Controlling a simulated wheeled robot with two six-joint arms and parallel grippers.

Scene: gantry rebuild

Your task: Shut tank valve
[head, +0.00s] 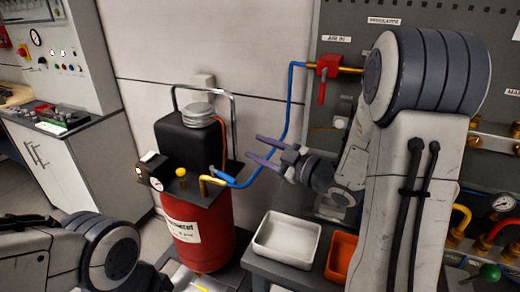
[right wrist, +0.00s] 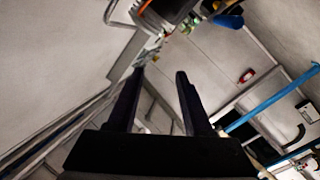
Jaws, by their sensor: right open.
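A red tank (head: 200,238) with a black top stands on the floor against the wall. At its upper right is a brass valve fitting (head: 208,184) with a small blue lever (head: 222,174). A blue hose (head: 291,110) runs from the fitting up to the wall panel. My right gripper (head: 254,147) is open, to the right of the lever and a little above it, with its fingers pointing left. The gripper appears apart from the lever and empty. In the right wrist view, its fingers (right wrist: 160,72) are spread, with a blue part (right wrist: 229,20) beyond them. My left gripper is out of view.
A white tray (head: 286,262) and an orange bin (head: 341,254) sit on a low bench below my right gripper. A red wall valve (head: 325,70) is on the panel. A yellow knob (head: 181,172) and a gauge (head: 156,184) stand on the tank. A cabinet (head: 60,175) is at left.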

